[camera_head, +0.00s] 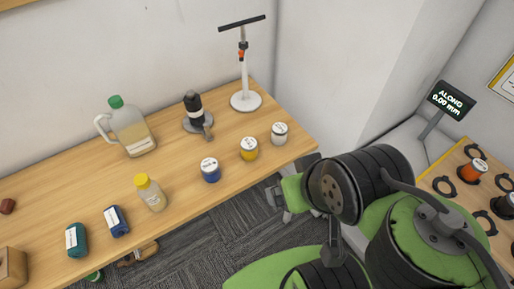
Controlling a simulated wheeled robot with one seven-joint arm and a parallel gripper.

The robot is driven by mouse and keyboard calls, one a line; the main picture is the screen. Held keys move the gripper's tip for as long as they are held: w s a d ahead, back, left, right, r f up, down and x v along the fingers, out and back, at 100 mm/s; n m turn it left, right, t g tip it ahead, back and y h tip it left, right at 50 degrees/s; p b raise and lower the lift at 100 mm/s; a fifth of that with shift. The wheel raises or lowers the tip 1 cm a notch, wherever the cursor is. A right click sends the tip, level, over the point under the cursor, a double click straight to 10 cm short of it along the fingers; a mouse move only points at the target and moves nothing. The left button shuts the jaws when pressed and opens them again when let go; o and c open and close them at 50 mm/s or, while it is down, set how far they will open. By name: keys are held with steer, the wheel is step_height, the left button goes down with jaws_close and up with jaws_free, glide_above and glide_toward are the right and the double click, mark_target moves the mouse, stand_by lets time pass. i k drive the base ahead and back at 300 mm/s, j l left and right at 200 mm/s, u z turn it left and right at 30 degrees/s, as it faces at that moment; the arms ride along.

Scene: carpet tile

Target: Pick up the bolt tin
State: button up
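Three small tins with white lids stand near the right end of the wooden table: a blue tin (210,175), a yellow tin (249,154) and a pale grey tin (279,138). Their lid labels are too small to read, so I cannot tell which is the bolt tin. My green and black arm fills the lower right. What seems to be my gripper (277,196) is off the table's front edge, apart from the tins and below right of the yellow one. Its fingers are too unclear to show open or shut.
A jug (131,132), a dark bottle (194,109) on a grey base and a white stand (246,101) are behind the tins. A side board (440,187) with black rings is at right.

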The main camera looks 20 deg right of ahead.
mark_target(248, 145)
steer(key=i+u, duration=0.15)
steer(key=u, duration=0.2)
steer(key=i+u, duration=0.2)
steer(key=u, duration=0.15)
steer(key=i+u, duration=0.15)
steer(key=u, duration=0.2)
